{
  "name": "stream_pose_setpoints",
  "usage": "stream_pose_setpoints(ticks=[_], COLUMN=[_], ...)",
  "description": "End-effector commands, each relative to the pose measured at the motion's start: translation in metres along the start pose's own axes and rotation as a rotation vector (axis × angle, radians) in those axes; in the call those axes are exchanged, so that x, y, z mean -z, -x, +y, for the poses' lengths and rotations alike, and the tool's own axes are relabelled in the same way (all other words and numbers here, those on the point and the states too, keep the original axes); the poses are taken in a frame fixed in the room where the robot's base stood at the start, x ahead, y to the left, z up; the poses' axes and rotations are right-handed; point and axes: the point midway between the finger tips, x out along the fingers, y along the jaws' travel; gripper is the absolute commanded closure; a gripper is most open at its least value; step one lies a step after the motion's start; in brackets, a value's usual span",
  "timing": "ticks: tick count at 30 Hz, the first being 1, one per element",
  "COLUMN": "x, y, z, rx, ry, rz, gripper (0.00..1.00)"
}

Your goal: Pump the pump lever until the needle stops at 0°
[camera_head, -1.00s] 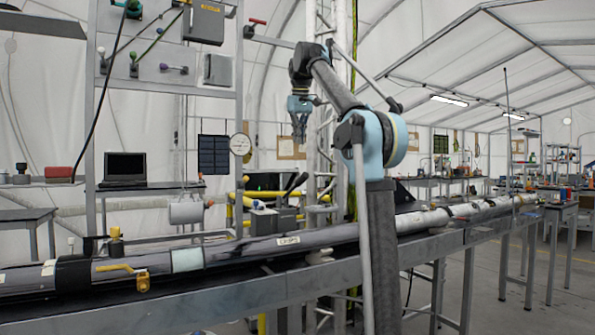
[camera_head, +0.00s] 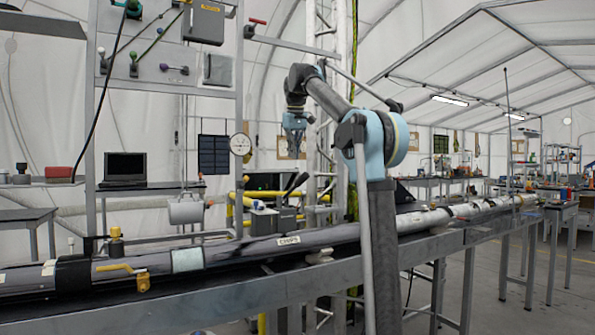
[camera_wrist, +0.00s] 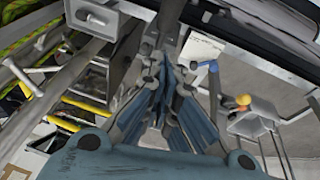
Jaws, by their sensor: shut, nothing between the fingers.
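The pump lever (camera_head: 297,181) is a dark handle tilted up from a grey box-like pump (camera_head: 273,221) behind the long pipe. A round white gauge (camera_head: 240,144) hangs on the frame upright to the left; its needle is too small to read. My gripper (camera_head: 297,150) is shut and empty, pointing down above the lever and apart from it. In the wrist view my gripper (camera_wrist: 160,80) fills the middle. A dark bar shows just beyond its fingers; I cannot tell whether it is the lever.
The long dark pipe (camera_head: 330,236) lies on a metal bench across the front. A yellow-handled valve (camera_head: 125,268) sits at its left. A lattice mast stands close behind my arm, and yellow rails (camera_head: 238,205) lie near the pump. A grey cylinder (camera_head: 186,211) hangs at the left.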

Motion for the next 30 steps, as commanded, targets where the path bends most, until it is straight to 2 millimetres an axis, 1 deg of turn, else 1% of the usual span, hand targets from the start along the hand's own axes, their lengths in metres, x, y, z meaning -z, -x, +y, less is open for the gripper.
stream_pose_setpoints(ticks=[1,5,6,12,18,30], x=[0.000,-0.001,-0.006,-0.022,-0.028,-0.029], y=[-0.008,-0.028,-0.030,-0.046,-0.052,-0.053], z=[0.000,0.000,0.000,0.000,0.000,-0.001], rx=[0.000,0.000,0.000,0.000,0.000,0.000], ry=[0.000,0.000,-0.001,-0.001,0.000,0.001], rz=[0.000,0.000,0.000,0.000,0.000,0.001], gripper=[1.00,1.00,1.00,1.00,1.00,1.00])
